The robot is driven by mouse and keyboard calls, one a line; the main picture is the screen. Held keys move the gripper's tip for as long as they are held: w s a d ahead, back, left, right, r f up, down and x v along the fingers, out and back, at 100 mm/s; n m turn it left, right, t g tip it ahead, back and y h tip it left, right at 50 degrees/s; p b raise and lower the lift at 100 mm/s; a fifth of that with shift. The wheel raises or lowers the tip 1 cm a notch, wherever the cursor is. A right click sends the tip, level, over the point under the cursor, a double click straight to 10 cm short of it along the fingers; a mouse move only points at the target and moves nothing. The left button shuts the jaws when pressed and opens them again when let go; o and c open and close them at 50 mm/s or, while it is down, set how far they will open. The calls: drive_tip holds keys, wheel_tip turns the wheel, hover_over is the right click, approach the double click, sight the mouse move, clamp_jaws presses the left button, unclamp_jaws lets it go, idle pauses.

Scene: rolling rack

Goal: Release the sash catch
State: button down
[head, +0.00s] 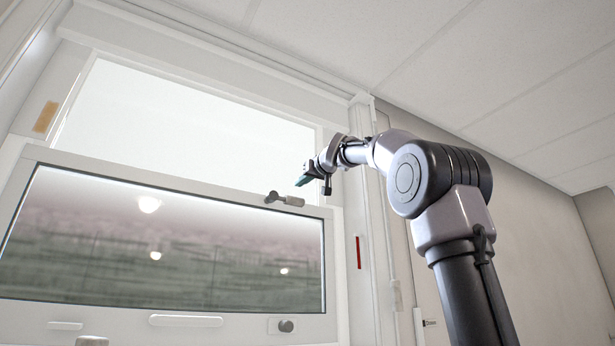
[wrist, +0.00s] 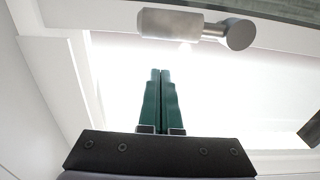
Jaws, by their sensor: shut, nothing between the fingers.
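The sash catch (head: 284,199) is a small grey lever with a rounded knob at one end, on the top rail of the lower sash (head: 120,173). In the wrist view the catch (wrist: 190,26) lies across the top, with its thick grey grip at left and its round metal end at right. My gripper (head: 303,180) is up and to the right of the catch in the head view. In the wrist view its green fingers (wrist: 160,72) are together, empty, and point toward the catch, with a visible gap between them and it.
The bright upper pane (head: 180,120) is behind the gripper. A long handle (head: 186,320) and a round knob (head: 286,326) are on the sash's bottom rail. A red strip (head: 358,252) marks the right frame post. A door handle (head: 429,323) shows at lower right.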

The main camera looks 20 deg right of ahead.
sight(286, 200)
drive_tip(key=shift+w+f, duration=0.2)
drive_tip(key=shift+f, duration=1.3)
drive_tip(key=shift+f, duration=0.1)
drive_tip(key=shift+f+m, duration=0.2)
drive_tip(key=shift+m, duration=0.2)
